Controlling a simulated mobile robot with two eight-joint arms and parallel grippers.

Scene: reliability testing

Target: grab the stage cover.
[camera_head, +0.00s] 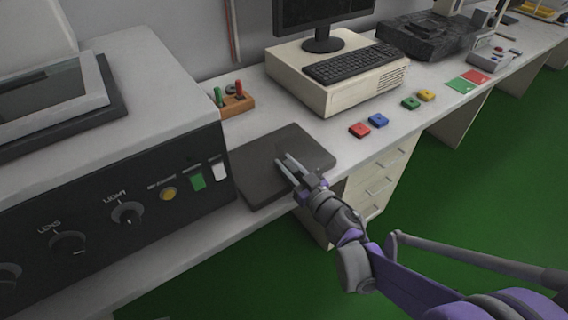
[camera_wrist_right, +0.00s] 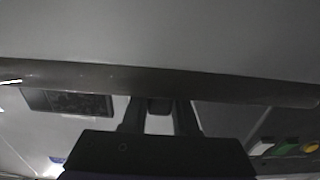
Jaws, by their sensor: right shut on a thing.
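The stage cover, a flat dark grey slab (camera_head: 262,161), is by the front edge of the white desk, right beside the control box. It overhangs the desk's front edge in the head view. My right gripper (camera_head: 289,169) reaches in from the lower right and is shut on the slab's front part. In the right wrist view the slab's grey face (camera_wrist_right: 160,35) fills the top, and my right gripper's fingers (camera_wrist_right: 159,118) meet its dark edge. I cannot tell whether the slab rests on the desk or is slightly raised. My left gripper is not in view.
A control box (camera_head: 110,185) with knobs stands close left of the slab. Behind are a wooden tool holder (camera_head: 238,103) and a computer (camera_head: 330,85). Small coloured blocks (camera_head: 378,120) lie to the right. Drawers (camera_head: 385,178) stand below the desk; green floor is open in front.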

